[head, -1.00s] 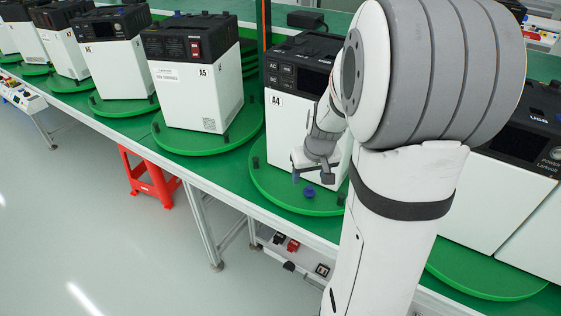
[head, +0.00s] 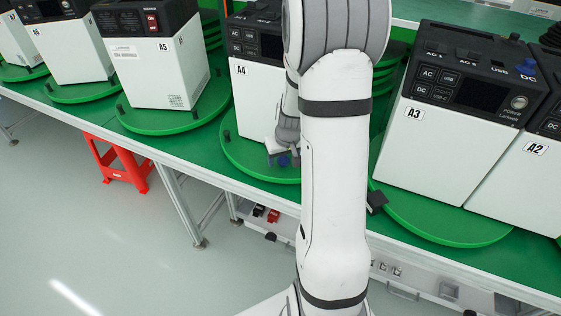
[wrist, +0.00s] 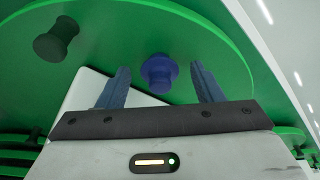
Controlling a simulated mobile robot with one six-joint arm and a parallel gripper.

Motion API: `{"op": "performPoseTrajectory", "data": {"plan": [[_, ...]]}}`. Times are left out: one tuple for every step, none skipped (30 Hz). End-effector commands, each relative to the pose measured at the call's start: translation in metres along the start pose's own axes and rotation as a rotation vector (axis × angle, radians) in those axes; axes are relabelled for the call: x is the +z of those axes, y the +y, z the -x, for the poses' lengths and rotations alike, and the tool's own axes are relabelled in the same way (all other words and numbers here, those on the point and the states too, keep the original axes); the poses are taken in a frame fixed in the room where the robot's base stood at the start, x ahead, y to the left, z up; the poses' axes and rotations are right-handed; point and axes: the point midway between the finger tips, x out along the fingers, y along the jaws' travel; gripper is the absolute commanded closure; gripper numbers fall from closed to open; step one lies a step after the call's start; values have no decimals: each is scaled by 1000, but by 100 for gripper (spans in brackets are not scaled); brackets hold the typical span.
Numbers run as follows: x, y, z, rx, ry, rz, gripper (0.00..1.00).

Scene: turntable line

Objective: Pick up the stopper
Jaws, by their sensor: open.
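A blue stopper (wrist: 158,73) with a round flange sits on the green turntable (wrist: 215,30) in the wrist view. My gripper (wrist: 160,82) is open, with one blue finger on each side of the stopper and visible gaps between. In the head view my gripper (head: 282,160) is low over the turntable (head: 240,160), in front of the white unit A4 (head: 255,105). My arm hides part of that unit. The blue there is small, and I cannot tell the stopper from the fingers.
A black peg (wrist: 57,38) stands on the turntable, left of the stopper. Unit A5 (head: 150,75) stands to the left and unit A3 (head: 420,150) to the right, with another blue piece (head: 527,68) on top. A red stool (head: 118,160) is below the bench.

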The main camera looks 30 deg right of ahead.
Motion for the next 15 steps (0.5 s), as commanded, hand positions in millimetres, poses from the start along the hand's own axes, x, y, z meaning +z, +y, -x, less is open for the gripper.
{"op": "performPoseTrajectory", "data": {"plan": [[0,0,0,0,0,0,40],[0,0,0,0,0,0,40],[0,0,0,0,0,0,41],[0,0,0,0,0,0,43],[0,0,0,0,0,0,45],[0,0,0,0,0,0,49],[0,0,0,0,0,0,51],[0,0,0,0,0,-1,54],[0,0,0,0,0,-1,57],[0,0,0,0,-1,-1,59],[0,0,0,0,-1,-1,62],[0,0,0,0,-1,-1,65],[0,0,0,0,-1,-1,68],[0,1,0,0,-1,-1,70],[0,1,0,0,-1,-1,73]]}}
